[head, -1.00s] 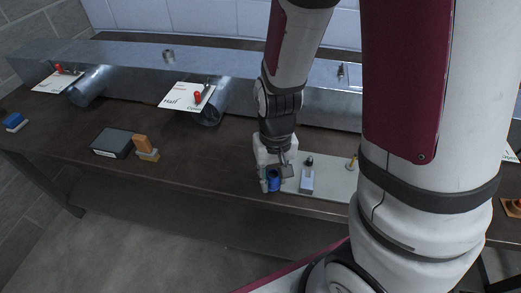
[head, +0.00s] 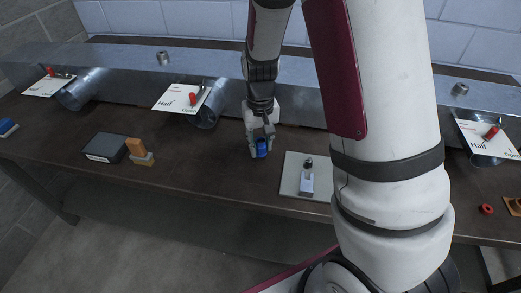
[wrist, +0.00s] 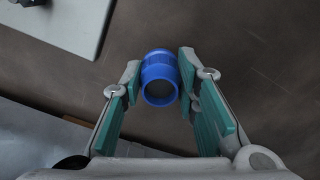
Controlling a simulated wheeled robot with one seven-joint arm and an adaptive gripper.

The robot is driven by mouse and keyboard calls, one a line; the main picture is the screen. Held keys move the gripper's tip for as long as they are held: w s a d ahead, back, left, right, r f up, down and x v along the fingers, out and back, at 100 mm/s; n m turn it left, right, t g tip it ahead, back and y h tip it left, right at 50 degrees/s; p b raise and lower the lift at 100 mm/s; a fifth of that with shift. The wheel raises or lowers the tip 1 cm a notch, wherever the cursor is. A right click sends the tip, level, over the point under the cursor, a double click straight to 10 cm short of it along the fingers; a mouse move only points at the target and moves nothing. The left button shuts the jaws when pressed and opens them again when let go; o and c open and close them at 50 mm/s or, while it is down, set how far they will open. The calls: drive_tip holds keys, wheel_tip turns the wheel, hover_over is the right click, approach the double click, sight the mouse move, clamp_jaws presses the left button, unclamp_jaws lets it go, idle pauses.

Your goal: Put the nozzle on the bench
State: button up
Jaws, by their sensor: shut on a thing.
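The nozzle is a short blue ring-like cylinder (wrist: 159,78), held between the fingers in the wrist view. My gripper (wrist: 160,84) is shut on it, one finger on each side. In the head view the blue nozzle (head: 262,147) shows at the tip of my gripper (head: 260,145). It is over the brown bench (head: 215,160), left of the light grey plate. I cannot tell whether the nozzle touches the bench top.
The light grey plate (head: 291,181) carries a small device (head: 307,180). A dark box (head: 105,147) and an orange-topped block (head: 139,151) stand further left. A metal duct (head: 225,82) with tagged stubs runs along the back.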

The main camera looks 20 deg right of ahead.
sight(261, 151)
drive_tip(key=shift+f, duration=1.35)
drive_tip(key=shift+f, duration=0.1)
drive_tip(key=o, duration=0.5)
drive_tip(key=shift+f, duration=0.1)
drive_tip(key=o, duration=0.4)
drive_tip(key=shift+o, duration=0.2)
